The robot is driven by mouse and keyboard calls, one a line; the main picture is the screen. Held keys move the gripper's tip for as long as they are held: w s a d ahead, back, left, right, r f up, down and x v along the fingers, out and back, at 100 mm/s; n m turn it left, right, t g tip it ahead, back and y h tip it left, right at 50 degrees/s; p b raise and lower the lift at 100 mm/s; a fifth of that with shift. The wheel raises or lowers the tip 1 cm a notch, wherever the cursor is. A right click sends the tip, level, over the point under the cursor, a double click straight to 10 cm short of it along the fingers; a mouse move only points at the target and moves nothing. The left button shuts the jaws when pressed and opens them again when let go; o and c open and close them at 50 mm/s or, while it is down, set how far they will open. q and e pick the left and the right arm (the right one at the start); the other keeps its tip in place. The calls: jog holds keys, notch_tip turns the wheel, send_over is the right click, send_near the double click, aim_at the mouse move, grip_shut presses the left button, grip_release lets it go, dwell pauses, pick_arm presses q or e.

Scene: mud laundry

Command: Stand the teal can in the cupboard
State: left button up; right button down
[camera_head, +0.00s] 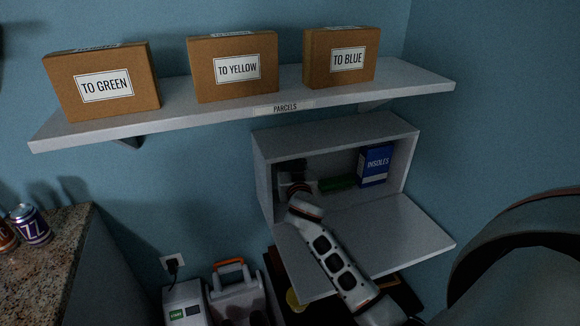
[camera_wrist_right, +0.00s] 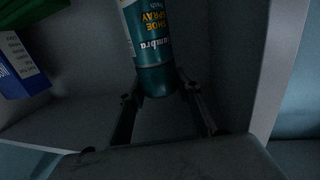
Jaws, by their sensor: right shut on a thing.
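The teal can (camera_wrist_right: 151,45), a shoe spray, is in the right wrist view with its lettering upside down in the picture. My right gripper (camera_wrist_right: 168,98) is shut on it near one end. In the head view my right gripper (camera_head: 298,186) reaches into the left part of the open cupboard (camera_head: 262,178), and the can cannot be made out there. I cannot tell whether the can touches the cupboard floor. My left gripper is not in view.
A blue insoles box (camera_head: 375,166) stands at the cupboard's right, with a green item (camera_head: 338,184) left of it. The folded-down door (camera_head: 405,235) lies under my right arm. A shelf (camera_head: 215,107) with boxes hangs above.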

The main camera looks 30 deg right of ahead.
notch_tip(320, 180, down, 2)
jog(key=shift+f, duration=0.35)
jog(key=shift+f+b, duration=0.15)
jog(key=shift+b, duration=0.15)
jog(key=c, duration=1.4)
grip_release()
jog(key=shift+c, duration=0.2)
jog(key=shift+s+a+r, duration=0.1)
jog(key=shift+s+r, duration=0.05)
jog(key=shift+r, duration=0.1)
jog(key=v, duration=1.1)
jog(key=shift+s+b, duration=0.3)
jog(key=shift+s, duration=0.1)
